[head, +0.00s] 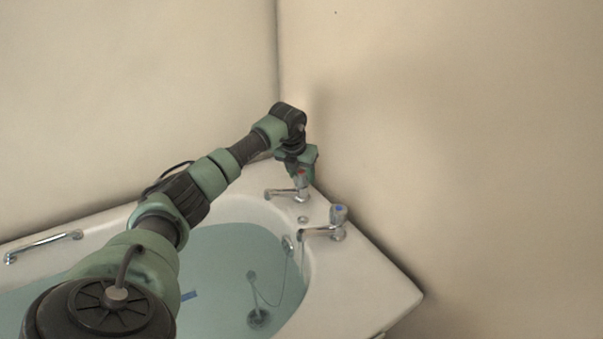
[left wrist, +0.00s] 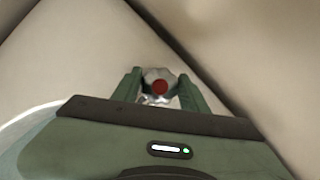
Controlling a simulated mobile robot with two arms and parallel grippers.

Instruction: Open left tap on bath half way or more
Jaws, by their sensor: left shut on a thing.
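The left tap (head: 301,181) stands at the far corner of the bath, a chrome tap with a red-marked handle top and a spout pointing left over the bath. No water shows coming from its spout. My left gripper (head: 301,172) reaches down over it from above. In the left wrist view, the tap's handle with its red disc (left wrist: 160,87) sits between the two green fingers of my left gripper (left wrist: 160,90), which is shut on it. My right gripper is not in view.
The right tap (head: 338,222), with a blue top, stands nearer on the same rim. The bath (head: 372,285) holds water, with a chain and plug (head: 259,318). A chrome grab rail (head: 42,245) lies along the left rim. Beige walls rise close behind the taps.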

